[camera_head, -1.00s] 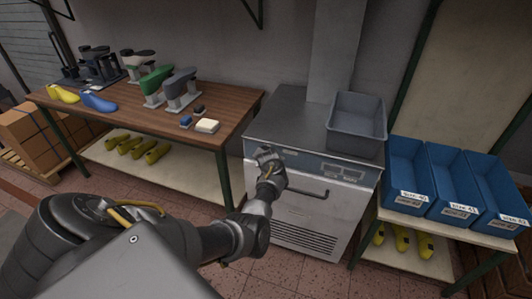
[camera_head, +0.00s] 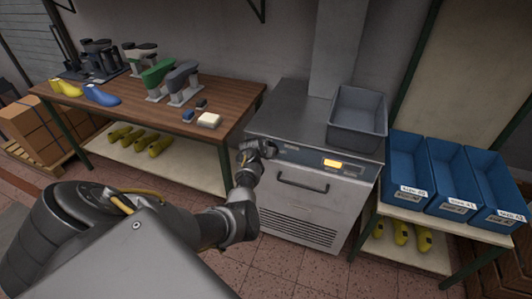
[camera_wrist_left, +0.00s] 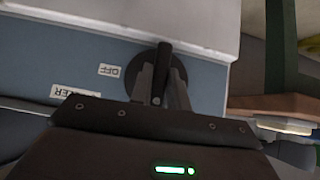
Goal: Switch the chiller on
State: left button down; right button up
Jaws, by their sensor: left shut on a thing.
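The chiller (camera_head: 300,210) is a grey metal cabinet with a front handle, a lower vent grille and a blue control strip. A display (camera_head: 333,163) on the strip glows amber. In the left wrist view, a dark rotary switch (camera_wrist_left: 176,68) with a raised bar sits on the blue panel, near an "OFF" label (camera_wrist_left: 108,70). My left gripper (camera_wrist_left: 160,92) is shut on the switch's bar. In the head view, my left gripper (camera_head: 262,148) is at the strip's left end and hides the switch. My right gripper is not in view.
A grey bin (camera_head: 357,120) stands on the chiller's top. A wooden table (camera_head: 225,105) with shoe lasts and stands is to the left. Blue bins (camera_head: 455,175) sit on a shelf to the right. The floor before the chiller is clear apart from my arm.

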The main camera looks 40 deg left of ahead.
pick_arm(q)
jog(key=c, duration=1.3)
grip_release()
jog(key=shift+c, duration=0.2)
jog(key=shift+s+r, duration=0.1)
jog(key=v, duration=1)
jog(key=shift+s+r, duration=0.2)
jog(key=shift+s, duration=0.05)
